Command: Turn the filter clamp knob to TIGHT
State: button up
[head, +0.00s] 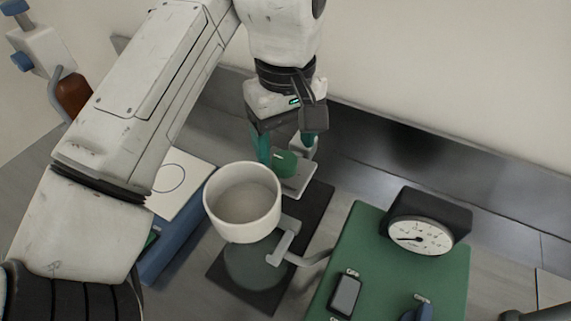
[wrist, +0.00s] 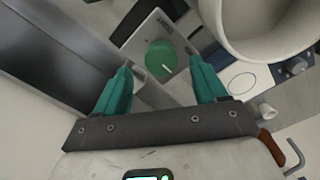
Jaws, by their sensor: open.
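A green round clamp knob (head: 286,163) with a pale pointer line sits on a light grey plate behind the white filter funnel (head: 242,214). In the wrist view the knob (wrist: 161,57) lies ahead of my gripper, between and beyond its fingertips. The label marks on the plate are too small to read. My gripper (head: 281,150) has teal fingers, and in the wrist view the gripper (wrist: 160,70) is open with nothing between its fingers. In the head view it is just above the knob; whether a finger touches it I cannot tell.
The funnel stands over a glass flask (head: 254,262) on a dark mat (head: 314,206), close to the knob. A green panel (head: 371,250) with a dial gauge (head: 420,236) is at the right. A blue box (head: 178,236) with a white top is at the left.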

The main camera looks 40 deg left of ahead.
aim_at(285, 160)
jog(key=shift+f+b, duration=1.25)
jog(key=shift+f, duration=0.5)
jog(key=c, duration=1.1)
jog(key=shift+o, duration=0.2)
